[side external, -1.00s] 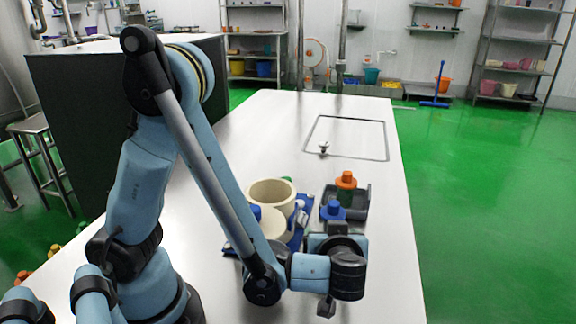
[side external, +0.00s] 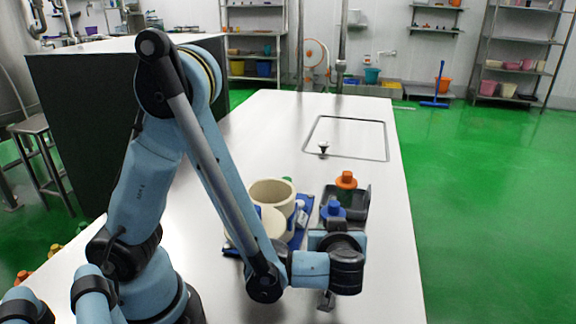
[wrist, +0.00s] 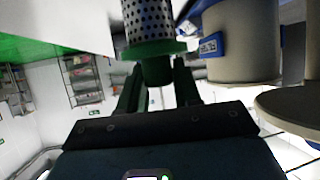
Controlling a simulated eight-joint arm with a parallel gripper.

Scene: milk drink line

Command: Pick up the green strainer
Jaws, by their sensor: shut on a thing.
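The green strainer (wrist: 155,48) shows in the wrist view, with a green flange and knob on a perforated metal cylinder. My gripper (wrist: 157,72) is shut on its green knob end, with a dark finger on each side. In the side external view the strainer cannot be made out, and my wrist and gripper hide the area in front of the dark tray (side external: 361,201).
An orange-topped piece (side external: 346,180) and a blue-topped piece (side external: 334,209) are at the tray. Left of it, a cream pot (side external: 271,192) and blue mat (side external: 303,208) stand close to my arm. A pot (wrist: 240,40) shows beside the strainer. The counter's right strip is clear.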

